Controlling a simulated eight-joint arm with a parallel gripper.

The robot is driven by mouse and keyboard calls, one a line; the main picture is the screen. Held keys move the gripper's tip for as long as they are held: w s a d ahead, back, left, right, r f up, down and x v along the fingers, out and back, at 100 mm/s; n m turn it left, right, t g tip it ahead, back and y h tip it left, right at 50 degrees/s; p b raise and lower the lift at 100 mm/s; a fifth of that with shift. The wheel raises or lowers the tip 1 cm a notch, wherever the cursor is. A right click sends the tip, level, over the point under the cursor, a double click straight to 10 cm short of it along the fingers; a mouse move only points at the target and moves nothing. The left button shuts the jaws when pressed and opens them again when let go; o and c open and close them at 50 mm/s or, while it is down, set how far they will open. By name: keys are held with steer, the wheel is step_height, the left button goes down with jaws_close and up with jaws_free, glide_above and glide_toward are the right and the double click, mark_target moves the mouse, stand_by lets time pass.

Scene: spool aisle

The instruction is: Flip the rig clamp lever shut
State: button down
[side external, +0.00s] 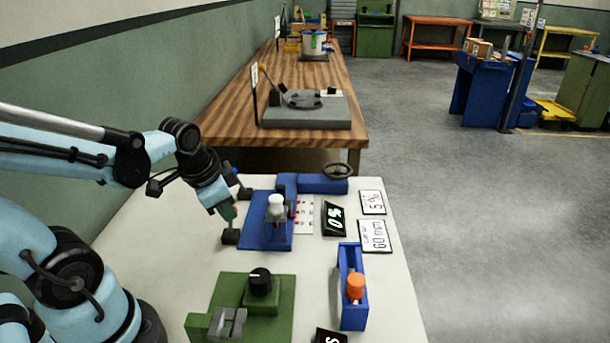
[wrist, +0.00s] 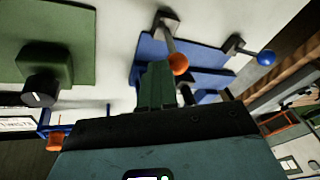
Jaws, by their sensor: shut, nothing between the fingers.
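Two small levers stand by the blue rig plate (side external: 262,240). In the wrist view, one has a metal arm ending in an orange ball (wrist: 178,63), and the other ends in a blue ball (wrist: 266,58). The frames do not mark which is the rig clamp lever. My gripper (wrist: 155,88) is shut and empty, with its green fingers just left of the orange ball; contact cannot be told. In the side view my gripper (side external: 229,213) is low above a black lever base (side external: 230,236), left of the plate. The orange ball is not distinct there.
A green fixture with a black knob (side external: 260,282) stands in front. A blue slider box with an orange knob (side external: 355,288) is at front right. A silver-white knob (side external: 276,205) rises from the blue plate. A 0% display (side external: 334,218) and a handwheel (side external: 337,170) lie right.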

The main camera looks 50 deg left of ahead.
steer(key=shift+s+a+f+t+h, duration=0.15)
steer(key=shift+s+a+t+h, duration=0.8)
steer(key=shift+s+a, duration=0.3)
steer(key=shift+r, duration=0.8)
steer(key=v, duration=1.2)
